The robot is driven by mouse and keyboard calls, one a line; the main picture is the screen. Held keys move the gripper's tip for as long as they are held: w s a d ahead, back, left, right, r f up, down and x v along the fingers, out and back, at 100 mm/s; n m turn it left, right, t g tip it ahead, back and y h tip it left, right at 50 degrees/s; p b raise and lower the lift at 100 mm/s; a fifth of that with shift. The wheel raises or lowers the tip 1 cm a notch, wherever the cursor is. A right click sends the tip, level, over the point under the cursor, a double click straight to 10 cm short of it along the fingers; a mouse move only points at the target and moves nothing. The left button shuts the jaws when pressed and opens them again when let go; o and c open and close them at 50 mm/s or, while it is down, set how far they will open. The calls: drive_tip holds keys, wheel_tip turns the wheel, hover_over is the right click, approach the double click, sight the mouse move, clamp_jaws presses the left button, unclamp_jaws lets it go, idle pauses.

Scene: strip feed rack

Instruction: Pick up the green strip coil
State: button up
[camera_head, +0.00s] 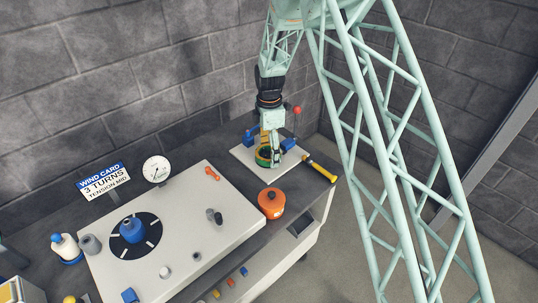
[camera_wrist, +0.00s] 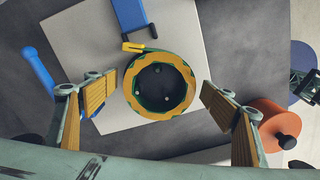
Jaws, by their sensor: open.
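The green strip coil (camera_wrist: 160,85) is a ring with a green inner wall and a yellow-orange scalloped top, with a short yellow tail at its upper left. It sits on a pale square plate (camera_wrist: 80,35) on the bench. In the head view the coil (camera_head: 263,157) is partly hidden by my gripper (camera_head: 269,148). In the wrist view my gripper (camera_wrist: 165,105) is open, its wood-toned finger pads on the left and right of the coil. Both pads show gaps to the coil.
A blue block-shaped part (camera_wrist: 132,18) stands just beyond the coil. An orange round canister (camera_head: 271,203) and a yellow-handled tool (camera_head: 320,168) lie near the plate. A red-ball lever (camera_head: 297,111) stands behind. The white winding panel (camera_head: 185,235) fills the bench at left.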

drive_tip(key=shift+c, duration=0.7)
drive_tip(key=c, duration=1)
drive_tip(key=shift+o, duration=0.2)
drive_tip(key=shift+r, duration=0.15)
wheel_tip(320, 180, up, 10)
drive_tip(key=shift+p, duration=0.3)
